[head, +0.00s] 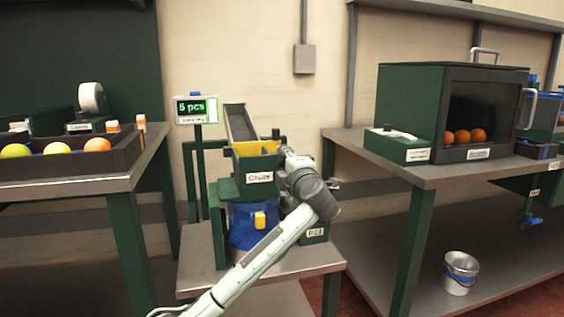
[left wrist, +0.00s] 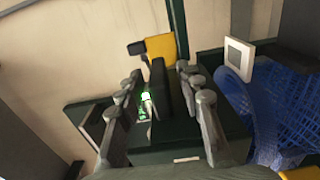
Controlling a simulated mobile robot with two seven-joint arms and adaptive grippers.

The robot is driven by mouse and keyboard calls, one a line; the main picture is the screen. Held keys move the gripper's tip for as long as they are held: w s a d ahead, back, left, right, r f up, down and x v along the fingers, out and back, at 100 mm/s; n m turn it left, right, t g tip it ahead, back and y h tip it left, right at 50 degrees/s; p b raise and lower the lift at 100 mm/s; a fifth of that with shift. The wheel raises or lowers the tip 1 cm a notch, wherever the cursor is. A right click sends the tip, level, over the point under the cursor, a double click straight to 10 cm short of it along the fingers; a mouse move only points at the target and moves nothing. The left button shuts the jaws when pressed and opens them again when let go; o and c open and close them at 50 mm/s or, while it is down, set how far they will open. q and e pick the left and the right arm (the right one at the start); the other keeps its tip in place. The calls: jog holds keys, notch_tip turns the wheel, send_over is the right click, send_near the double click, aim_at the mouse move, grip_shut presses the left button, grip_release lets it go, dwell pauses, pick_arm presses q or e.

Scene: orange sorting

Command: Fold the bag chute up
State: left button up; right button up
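The bag chute, a dark green box labelled "Chute" with a yellow inside (head: 258,165), stands on the middle stand in the head view. A sloping grey trough (head: 239,122) rises behind it. A blue net bag (head: 240,222) hangs below it and also shows in the left wrist view (left wrist: 270,115). My left gripper (head: 285,155) is at the right side of the chute, partly hidden by its own wrist. In the left wrist view its fingers (left wrist: 160,78) are apart, with a dark upright bar (left wrist: 160,90) between them. Contact with the bar cannot be told. My right gripper is not in view.
A display reading "5 pcs" (head: 196,109) stands left of the chute. The left bench (head: 130,180) holds a tray of fruit. The right bench (head: 440,172) carries a green cabinet (head: 425,95) with oranges. A metal bucket (head: 460,272) stands below on the right.

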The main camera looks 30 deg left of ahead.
pick_arm(q)
jog(key=shift+w+a, duration=0.45)
jog(key=shift+a, duration=0.15)
grip_shut()
